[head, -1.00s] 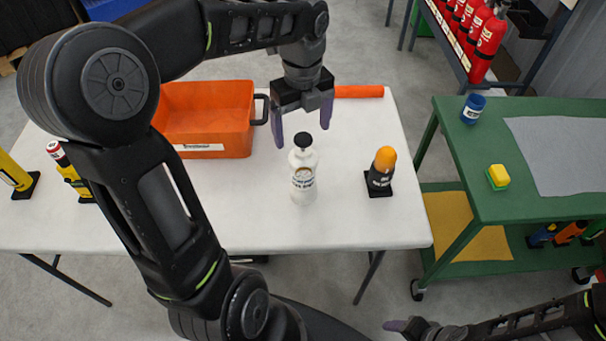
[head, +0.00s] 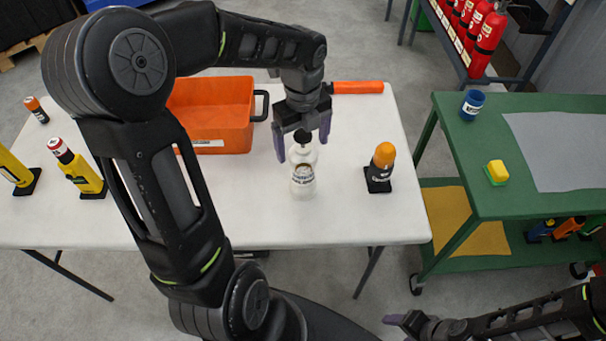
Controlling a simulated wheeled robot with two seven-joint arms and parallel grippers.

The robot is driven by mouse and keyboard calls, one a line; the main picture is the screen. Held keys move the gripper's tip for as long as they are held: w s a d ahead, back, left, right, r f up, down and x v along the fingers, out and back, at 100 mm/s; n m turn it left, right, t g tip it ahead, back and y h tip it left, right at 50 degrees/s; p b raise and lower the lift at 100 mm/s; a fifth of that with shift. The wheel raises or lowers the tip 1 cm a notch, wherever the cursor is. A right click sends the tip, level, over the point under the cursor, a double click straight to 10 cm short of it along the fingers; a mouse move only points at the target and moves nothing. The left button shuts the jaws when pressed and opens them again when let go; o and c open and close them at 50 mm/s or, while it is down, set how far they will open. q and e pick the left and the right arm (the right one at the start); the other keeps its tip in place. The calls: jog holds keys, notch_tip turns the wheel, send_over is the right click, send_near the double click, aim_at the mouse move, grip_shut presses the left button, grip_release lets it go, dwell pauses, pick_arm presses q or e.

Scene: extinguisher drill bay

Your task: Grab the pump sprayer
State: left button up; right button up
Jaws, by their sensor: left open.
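The pump sprayer appears to be the white bottle (head: 303,182) with a black top and a printed label, upright on the white table. My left gripper (head: 302,146) is open and points down over it. Its purple fingers are on either side of the black top. I cannot tell whether they touch it. The gripper's body hides part of the top. My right gripper (head: 398,321) is low at the right, away from the table; its finger opening is not clear.
An orange bin (head: 212,112) is behind left, and an orange-capped black bottle (head: 380,168) stands right of the sprayer. Yellow bottles (head: 82,174) are at the left. A green cart (head: 500,215) is at the right. The tabletop in front of the sprayer is clear.

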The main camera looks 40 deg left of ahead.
pick_arm(q)
jog(key=shift+f, duration=0.95)
jog(key=shift+r, duration=0.15)
grip_shut()
dwell(0.5)
